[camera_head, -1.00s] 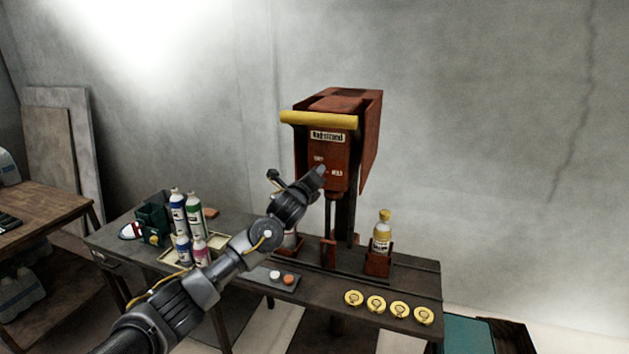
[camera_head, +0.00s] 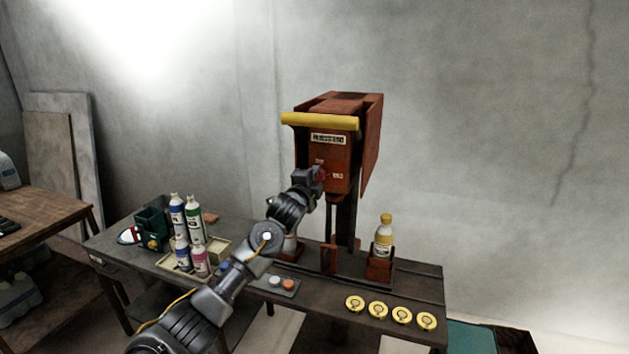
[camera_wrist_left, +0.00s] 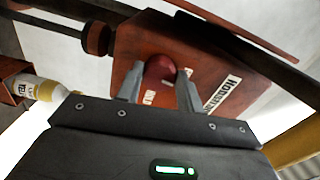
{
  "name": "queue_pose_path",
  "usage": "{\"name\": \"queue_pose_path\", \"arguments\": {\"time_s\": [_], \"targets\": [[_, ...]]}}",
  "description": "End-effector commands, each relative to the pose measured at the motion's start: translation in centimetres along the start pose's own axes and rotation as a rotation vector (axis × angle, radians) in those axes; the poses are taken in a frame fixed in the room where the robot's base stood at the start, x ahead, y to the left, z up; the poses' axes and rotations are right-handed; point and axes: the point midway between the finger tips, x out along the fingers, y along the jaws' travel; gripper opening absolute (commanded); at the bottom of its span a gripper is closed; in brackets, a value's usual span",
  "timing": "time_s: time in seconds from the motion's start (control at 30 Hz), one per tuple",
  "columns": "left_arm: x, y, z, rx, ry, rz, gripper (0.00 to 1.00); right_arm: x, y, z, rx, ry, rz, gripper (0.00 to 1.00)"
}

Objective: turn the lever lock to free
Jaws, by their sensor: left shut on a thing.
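The lever lock is a small dark red knob (camera_wrist_left: 160,68) on the front of the red-brown machine head (camera_head: 334,153). In the left wrist view the knob sits between the two fingers of my left gripper (camera_wrist_left: 158,84), which is shut on it. In the head view my left gripper (camera_head: 317,178) is at the machine's front, below its name plate, and partly hides the knob. White lettering shows on each side of the knob, too small or covered to read fully. The knob's turned position cannot be told. My right gripper is not in view.
A yellow bar (camera_head: 320,121) crosses the machine's top front. A yellow-capped bottle (camera_head: 383,236) stands in a red holder on the bench (camera_head: 330,296). Several bottles (camera_head: 186,230) stand left of my arm. Several yellow discs (camera_head: 378,310) lie along the front edge.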

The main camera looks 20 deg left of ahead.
Motion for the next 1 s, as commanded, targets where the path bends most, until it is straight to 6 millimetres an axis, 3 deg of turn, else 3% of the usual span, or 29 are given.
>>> {"name": "queue_pose_path", "arguments": {"time_s": [0.33,0.9,0.93,1.0], "targets": [[-0.01,0.17,0.01,-0.143,0.000,0.002,0.14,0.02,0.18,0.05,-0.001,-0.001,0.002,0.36],[0.00,0.18,0.01,-0.170,-0.001,0.002,0.14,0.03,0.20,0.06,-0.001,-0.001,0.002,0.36],[0.00,0.18,0.01,-0.170,-0.001,0.002,0.39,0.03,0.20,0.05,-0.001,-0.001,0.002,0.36],[0.00,0.18,0.01,-0.170,-0.001,0.002,0.49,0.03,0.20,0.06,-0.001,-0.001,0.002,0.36]]}}
